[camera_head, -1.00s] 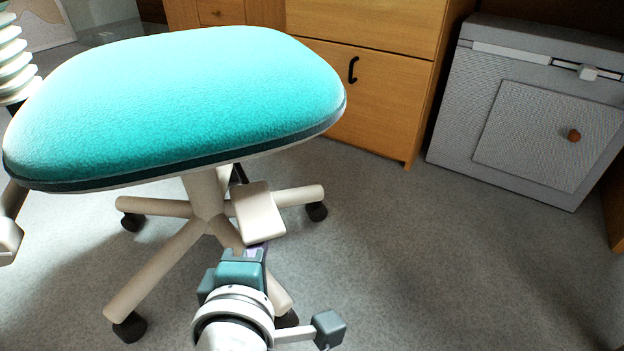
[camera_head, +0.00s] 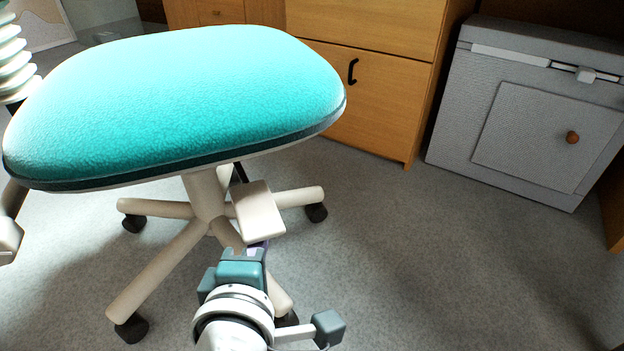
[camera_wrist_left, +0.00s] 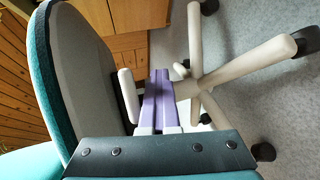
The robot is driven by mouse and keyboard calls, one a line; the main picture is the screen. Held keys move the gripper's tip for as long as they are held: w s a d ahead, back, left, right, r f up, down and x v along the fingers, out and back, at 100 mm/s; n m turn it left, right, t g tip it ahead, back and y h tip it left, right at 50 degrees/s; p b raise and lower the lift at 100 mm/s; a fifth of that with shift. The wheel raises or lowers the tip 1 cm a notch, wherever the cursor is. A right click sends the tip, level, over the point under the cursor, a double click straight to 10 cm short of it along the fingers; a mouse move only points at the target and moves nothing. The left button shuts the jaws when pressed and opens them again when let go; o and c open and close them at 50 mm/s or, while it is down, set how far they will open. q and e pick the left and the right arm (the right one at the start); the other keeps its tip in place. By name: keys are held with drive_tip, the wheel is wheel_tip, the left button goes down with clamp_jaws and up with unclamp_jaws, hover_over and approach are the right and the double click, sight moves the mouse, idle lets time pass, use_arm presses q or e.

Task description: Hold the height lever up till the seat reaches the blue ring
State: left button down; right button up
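The teal seat (camera_head: 180,95) sits on a beige post (camera_head: 205,195), seen in the head view. A pale paddle-shaped lever (camera_head: 260,212) sticks out below the seat's near right side. My left gripper (camera_head: 258,247) is just below the lever. In the left wrist view, the gripper's purple fingers (camera_wrist_left: 159,100) lie together, shut with nothing between them. The lever's paddle (camera_wrist_left: 127,95) is beside them, on the side towards the seat (camera_wrist_left: 78,75). I cannot tell whether the fingers touch it. No blue ring shows; the seat hides the upper post. My right gripper is out of view.
The chair's beige legs (camera_head: 155,268) spread below the seat on dark castors. A wooden cabinet (camera_head: 375,105) stands behind, and a grey cabinet (camera_head: 545,120) at the far right. The grey floor (camera_head: 430,260) to the right is clear. A pale block (camera_head: 8,240) shows at the left edge.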

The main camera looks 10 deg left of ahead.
use_arm(q)
drive_tip(key=shift+r+p, duration=1.05)
drive_tip(key=shift+p, duration=0.05)
idle(1.4)
wheel_tip(320, 180, down, 5)
drive_tip(key=b, duration=0.4)
drive_tip(key=shift+r, duration=0.15)
